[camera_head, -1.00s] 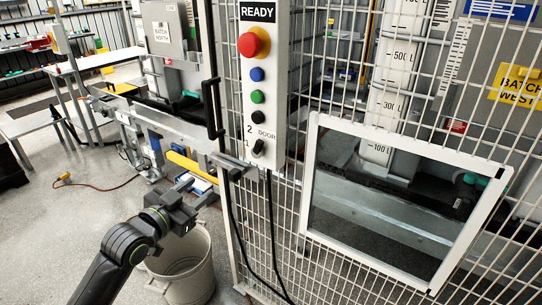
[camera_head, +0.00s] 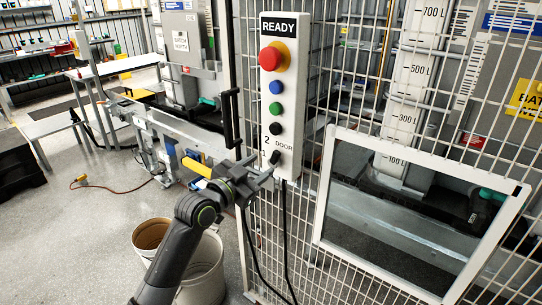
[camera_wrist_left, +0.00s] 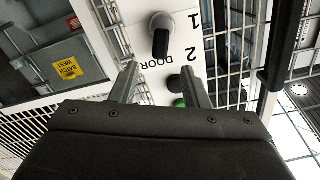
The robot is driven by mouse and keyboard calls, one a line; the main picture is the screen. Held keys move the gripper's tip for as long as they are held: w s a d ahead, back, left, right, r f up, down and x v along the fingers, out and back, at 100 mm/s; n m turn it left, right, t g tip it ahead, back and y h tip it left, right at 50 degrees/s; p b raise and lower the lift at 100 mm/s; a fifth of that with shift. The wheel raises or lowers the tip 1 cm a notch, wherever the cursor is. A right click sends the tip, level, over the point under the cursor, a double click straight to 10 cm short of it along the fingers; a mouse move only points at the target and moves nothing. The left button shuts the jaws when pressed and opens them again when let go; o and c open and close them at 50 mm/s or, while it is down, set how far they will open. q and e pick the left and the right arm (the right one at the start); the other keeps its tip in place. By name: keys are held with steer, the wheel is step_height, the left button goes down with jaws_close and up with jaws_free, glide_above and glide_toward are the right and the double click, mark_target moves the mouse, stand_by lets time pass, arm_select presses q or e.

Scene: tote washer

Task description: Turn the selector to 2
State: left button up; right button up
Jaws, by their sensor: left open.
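The selector (camera_head: 275,158) is a black knob at the bottom of the white control panel (camera_head: 297,90), beside the word DOOR and the numbers 1 and 2. In the wrist view the selector (camera_wrist_left: 161,36) shows as a black handle on a grey round base, with the numbers to its right, upside down. Which number it points to is hard to tell. My left gripper (camera_head: 262,171) is open and empty, close in front of the selector. In the wrist view its fingertips (camera_wrist_left: 158,70) are spread, with the knob just beyond them and no clear contact. My right gripper is not in view.
Above the selector are black, green (camera_head: 275,108) and blue buttons and a red stop button (camera_head: 271,57). A wire mesh fence and a framed window (camera_head: 415,215) stand to the right. A bucket (camera_head: 203,275) stands on the floor below my arm. Black cables hang below the panel.

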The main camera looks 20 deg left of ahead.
mark_target(274, 156)
arm_select(q)
steer(key=shift+p+x, duration=0.45)
steer(key=shift+x, duration=2.45)
jaws_close()
